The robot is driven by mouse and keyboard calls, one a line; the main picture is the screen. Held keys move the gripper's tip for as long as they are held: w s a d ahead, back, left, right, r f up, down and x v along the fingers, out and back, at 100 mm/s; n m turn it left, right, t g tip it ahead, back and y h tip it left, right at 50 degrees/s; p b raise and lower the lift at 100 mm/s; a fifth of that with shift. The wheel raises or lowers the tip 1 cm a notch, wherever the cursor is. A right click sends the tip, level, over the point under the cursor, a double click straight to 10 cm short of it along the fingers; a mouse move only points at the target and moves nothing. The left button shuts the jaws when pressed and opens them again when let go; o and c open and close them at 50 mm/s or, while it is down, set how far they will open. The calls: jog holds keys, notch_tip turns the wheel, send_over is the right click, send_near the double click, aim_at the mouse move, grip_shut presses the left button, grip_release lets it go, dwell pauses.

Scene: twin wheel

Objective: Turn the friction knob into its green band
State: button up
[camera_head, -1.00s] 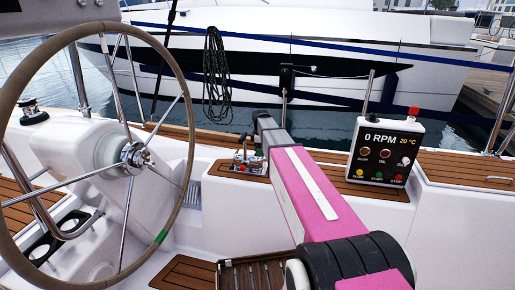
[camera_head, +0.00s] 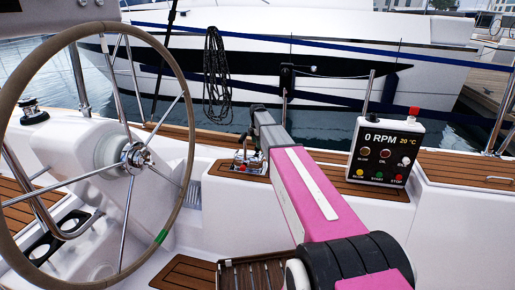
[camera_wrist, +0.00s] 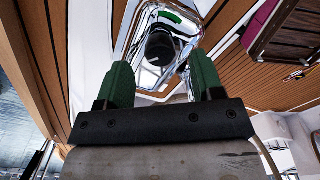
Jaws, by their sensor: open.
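In the wrist view a dark round knob (camera_wrist: 160,46) stands on a polished chrome housing (camera_wrist: 130,50). A green band (camera_wrist: 170,17) shows on the chrome just past it. My gripper (camera_wrist: 162,72) is open, with its two green fingers spread apart. The knob shows ahead of the gap between the fingers, near its middle. I cannot tell how far the fingertips are from it, and no finger visibly touches it. In the head view the chrome control (camera_head: 246,160) sits on the cockpit side beside the end of my pink arm; the knob is too small to make out there.
A large steering wheel (camera_head: 163,234) with a green mark on its rim fills the left. A control box (camera_head: 384,153) reading 0 RPM stands right of my arm. A wooden grate (camera_head: 262,275) lies below. A coiled rope (camera_head: 216,75) hangs behind.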

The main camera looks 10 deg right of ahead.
jog(key=shift+f, duration=1.5)
jog(key=c, duration=0.9)
jog(key=shift+m, duration=0.3)
